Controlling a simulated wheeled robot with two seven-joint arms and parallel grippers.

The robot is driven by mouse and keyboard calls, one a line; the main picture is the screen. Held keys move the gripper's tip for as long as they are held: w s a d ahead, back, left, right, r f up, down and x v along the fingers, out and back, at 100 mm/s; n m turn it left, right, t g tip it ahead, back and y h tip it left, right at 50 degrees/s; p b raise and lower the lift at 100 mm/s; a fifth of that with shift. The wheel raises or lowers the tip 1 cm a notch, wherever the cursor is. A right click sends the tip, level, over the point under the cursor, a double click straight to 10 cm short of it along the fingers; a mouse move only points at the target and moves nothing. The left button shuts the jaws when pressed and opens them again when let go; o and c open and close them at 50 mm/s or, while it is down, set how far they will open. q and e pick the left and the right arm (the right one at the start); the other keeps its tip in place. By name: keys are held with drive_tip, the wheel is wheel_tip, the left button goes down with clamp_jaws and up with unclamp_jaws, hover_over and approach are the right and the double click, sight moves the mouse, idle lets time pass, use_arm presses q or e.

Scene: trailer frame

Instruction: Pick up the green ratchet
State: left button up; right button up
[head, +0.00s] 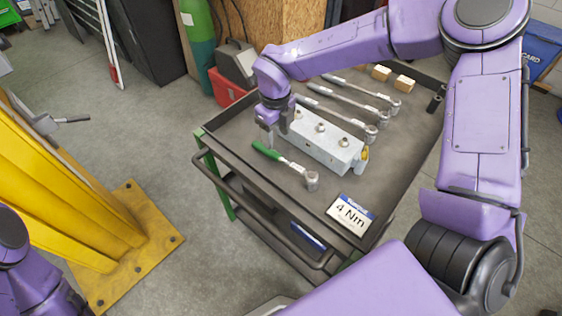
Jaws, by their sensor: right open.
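The green ratchet (267,150) lies on the dark cart top near its left side. It has a green handle and a metal shaft ending in a round socket head toward the lower right. My right gripper (270,143) points down right at the green handle, with its fingers open. I cannot tell whether the fingers are around the handle or just above it. Part of my left arm shows at the lower left edge, but its gripper is out of view.
A grey metal block (325,146) with several fittings sits just right of the ratchet. Several metal ratchets (340,103) and small wooden blocks (404,83) lie behind it. A "4 Nm" sign (350,215) is at the front corner. A yellow post (60,185) stands left of the cart (225,160).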

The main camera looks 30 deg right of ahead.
hover_over(276, 154)
drive_tip(key=f, duration=0.4)
drive_tip(key=shift+s+f+p, duration=0.3)
drive_tip(key=shift+s, duration=0.1)
drive_tip(key=f, duration=0.1)
drive_tip(key=f+p, duration=0.1)
drive_tip(key=f, duration=0.3)
drive_tip(key=shift+w, duration=0.25)
drive_tip(key=shift+w+f, duration=0.1)
drive_tip(key=shift+f, duration=0.35)
drive_tip(key=shift+r, duration=0.1)
clamp_jaws()
